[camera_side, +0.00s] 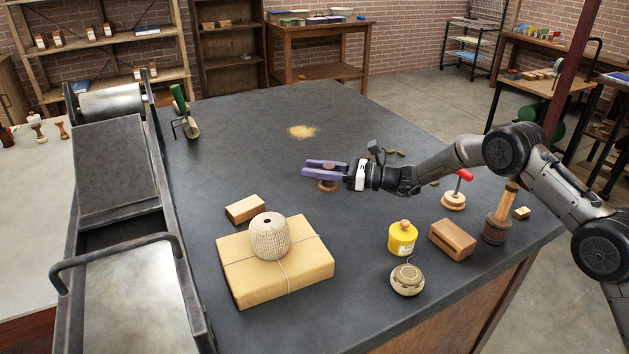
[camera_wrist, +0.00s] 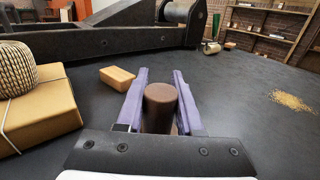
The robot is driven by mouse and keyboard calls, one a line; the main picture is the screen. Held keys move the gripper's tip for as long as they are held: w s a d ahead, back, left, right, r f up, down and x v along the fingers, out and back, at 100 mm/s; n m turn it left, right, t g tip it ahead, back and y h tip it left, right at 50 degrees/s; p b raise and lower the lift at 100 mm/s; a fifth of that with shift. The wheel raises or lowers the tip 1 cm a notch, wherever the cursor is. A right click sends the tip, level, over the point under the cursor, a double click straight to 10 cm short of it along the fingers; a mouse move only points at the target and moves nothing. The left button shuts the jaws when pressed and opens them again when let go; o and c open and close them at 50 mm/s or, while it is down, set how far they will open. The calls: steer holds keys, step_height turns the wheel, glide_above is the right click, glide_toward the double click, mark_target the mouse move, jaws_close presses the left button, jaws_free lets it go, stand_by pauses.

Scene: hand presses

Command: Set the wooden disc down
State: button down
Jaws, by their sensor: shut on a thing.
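My gripper (camera_side: 308,168) has purple fingers and is shut on the wooden disc (camera_side: 328,187), low over the dark table. In the side view the disc's brown lower part shows just beneath the fingers. I cannot tell whether it touches the table. In the wrist view a dark brown upright round knob (camera_wrist: 160,105) stands between the fingers (camera_wrist: 160,73); the disc's underside is hidden there.
A wrapped parcel (camera_side: 300,272) with a twine ball (camera_side: 270,235) and a wooden block (camera_side: 245,208) lie at front left. A press (camera_side: 115,180) stands left; a yellow jar (camera_side: 402,240) and a red-handled tool (camera_side: 454,200) stand right.

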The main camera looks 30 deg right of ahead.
mark_target(323, 182)
steer(key=shift+w+f, duration=0.15)
steer(key=shift+f, duration=0.75)
steer(key=shift+w+f, duration=0.15)
steer(key=shift+f, duration=0.75)
steer(key=shift+f, duration=0.1)
steer(key=shift+f, duration=0.1)
steer(key=c, duration=0.5)
jaws_free()
steer(key=shift+c, duration=0.2)
steer(key=shift+s+d, duration=0.1)
steer(key=v, duration=1.1)
steer(key=shift+s+d, duration=0.25)
steer(key=shift+r, duration=0.25)
